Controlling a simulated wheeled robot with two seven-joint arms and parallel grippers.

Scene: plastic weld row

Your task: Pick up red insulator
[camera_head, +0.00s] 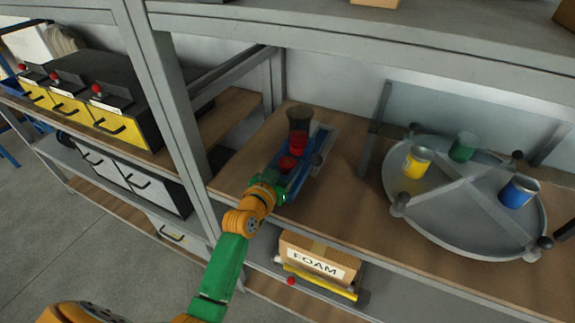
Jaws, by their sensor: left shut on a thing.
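The red insulator (287,163) is a small rounded red piece at the blue tray (301,182) on the wooden shelf, in the middle of the view. My left gripper (280,173), at the end of the green and orange arm, reaches over the shelf's front edge and is shut on it. The fingertips are small and partly hidden. Just behind stands a dark cup-like piece (298,117) with another red part (298,143) below it. I cannot tell whether the two red parts touch. My right gripper is not in view.
A grey round turntable (452,235) on the right holds yellow (417,161), green (463,147) and blue (519,191) cans. A grey post (170,100) stands left of my arm. A FOAM box (318,262) sits below. Bare shelf lies between tray and turntable.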

